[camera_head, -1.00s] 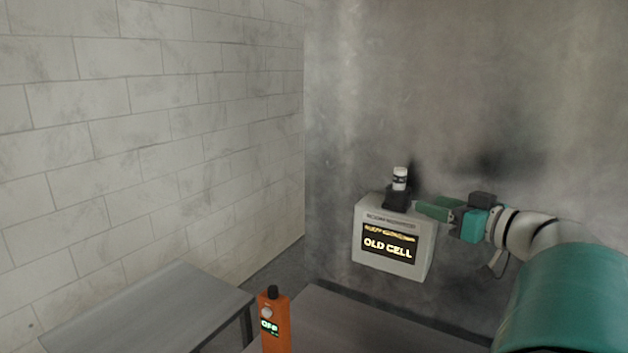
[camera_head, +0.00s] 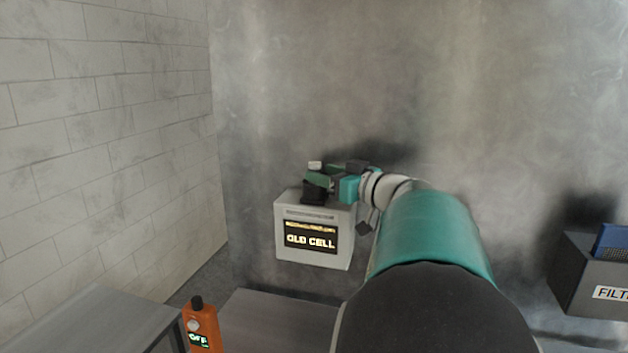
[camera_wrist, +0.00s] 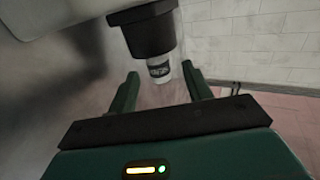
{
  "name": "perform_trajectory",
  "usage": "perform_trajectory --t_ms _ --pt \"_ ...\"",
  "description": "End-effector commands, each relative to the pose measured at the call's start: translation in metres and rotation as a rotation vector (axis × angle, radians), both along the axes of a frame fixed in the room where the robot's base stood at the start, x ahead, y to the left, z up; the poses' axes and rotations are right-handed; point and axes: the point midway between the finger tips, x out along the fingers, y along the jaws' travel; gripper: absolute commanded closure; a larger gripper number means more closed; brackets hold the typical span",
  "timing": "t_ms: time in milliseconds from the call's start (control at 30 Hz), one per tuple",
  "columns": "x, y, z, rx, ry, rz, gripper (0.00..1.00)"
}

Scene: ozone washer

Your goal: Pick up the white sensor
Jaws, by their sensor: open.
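The white sensor (camera_head: 315,165) stands in a black socket (camera_head: 313,194) on top of the grey wall box in the head view; only its top shows above my gripper. In the wrist view the white sensor (camera_wrist: 160,68) has a dark label and hangs from the black socket (camera_wrist: 148,32), since that picture is turned over. My gripper (camera_head: 320,180) is at the sensor from the right. In the wrist view its two green fingers (camera_wrist: 158,82) are apart, one on each side of the sensor, with gaps visible. The sensor's lower part is hidden in the head view.
The grey box (camera_head: 345,218) on the wall has a screen reading OLD CELL. An orange handheld meter (camera_head: 201,325) showing OFF stands at the lower left near grey tables (camera_head: 105,320). A dark bin (camera_head: 580,275) with a blue item (camera_head: 612,243) is at the right.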

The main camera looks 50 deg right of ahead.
Motion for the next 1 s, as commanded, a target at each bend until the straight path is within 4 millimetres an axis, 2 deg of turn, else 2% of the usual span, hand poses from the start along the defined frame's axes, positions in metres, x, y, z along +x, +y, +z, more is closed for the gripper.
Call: perform_trajectory --t_ms 100,200,467,567,700,733,1000 --pt "0.021 -0.001 -0.001 0.001 0.001 0.002 0.50" --pt "0.033 -0.001 0.000 0.001 0.001 0.002 0.50" --pt "0.038 -0.001 0.000 0.000 0.001 0.000 0.50" --pt "0.037 -0.001 0.000 0.000 0.001 0.000 0.66" --pt "0.037 0.000 0.000 0.000 0.001 0.000 0.93" --pt "0.037 0.000 0.000 0.000 0.001 0.000 0.97" --pt "0.037 0.000 0.000 0.000 0.001 0.000 0.97"
